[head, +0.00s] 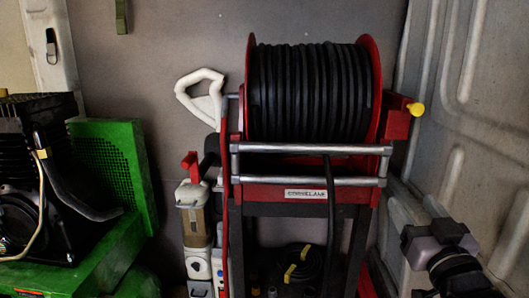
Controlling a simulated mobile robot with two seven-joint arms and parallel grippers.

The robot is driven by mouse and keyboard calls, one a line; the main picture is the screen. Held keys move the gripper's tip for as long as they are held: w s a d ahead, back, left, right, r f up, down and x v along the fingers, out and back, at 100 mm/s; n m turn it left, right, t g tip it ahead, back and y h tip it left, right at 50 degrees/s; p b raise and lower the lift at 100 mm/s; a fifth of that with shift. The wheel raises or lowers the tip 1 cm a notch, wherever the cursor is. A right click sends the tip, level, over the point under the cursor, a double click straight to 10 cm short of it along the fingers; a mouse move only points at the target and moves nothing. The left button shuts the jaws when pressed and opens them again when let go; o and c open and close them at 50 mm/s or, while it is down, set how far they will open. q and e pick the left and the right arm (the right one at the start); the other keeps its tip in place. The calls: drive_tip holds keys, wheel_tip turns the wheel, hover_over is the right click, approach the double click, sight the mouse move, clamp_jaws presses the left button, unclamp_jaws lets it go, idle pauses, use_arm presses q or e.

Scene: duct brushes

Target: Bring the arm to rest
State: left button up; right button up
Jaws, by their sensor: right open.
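My right gripper (438,238) is at the lower right, grey and black, with its arm coming up from the bottom edge. It is open, and I see nothing between its fingers. It is apart from the hose reel in the picture, to the right of the reel's stand. My left gripper is not in view.
A red reel (370,75) wound with black hose (310,92) stands in the middle on a dark frame (345,240). A yellow knob (416,109) sticks out at its right. A green-framed machine (110,165) stands at left. A ribbed grey wall (480,110) bounds the right.

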drive_tip(key=s+a+f+n+g+y, duration=0.1)
drive_tip(key=s+a+f+g, duration=0.2)
drive_tip(key=f, duration=0.7)
drive_tip(key=s+f+g, duration=0.2)
drive_tip(key=s+f, duration=0.4)
drive_tip(key=f, duration=0.5)
drive_tip(key=s+a+f+n+g+y, duration=0.1)
drive_tip(key=s+a+f+g, duration=0.2)
drive_tip(key=f, duration=0.7)
drive_tip(key=s+f+g, duration=0.1)
drive_tip(key=s+f, duration=0.6)
drive_tip(key=s, duration=0.3)
drive_tip(key=shift+s+a+f+g, duration=0.2)
drive_tip(key=shift+s+f+g, duration=0.05)
drive_tip(key=shift+f+g, duration=0.15)
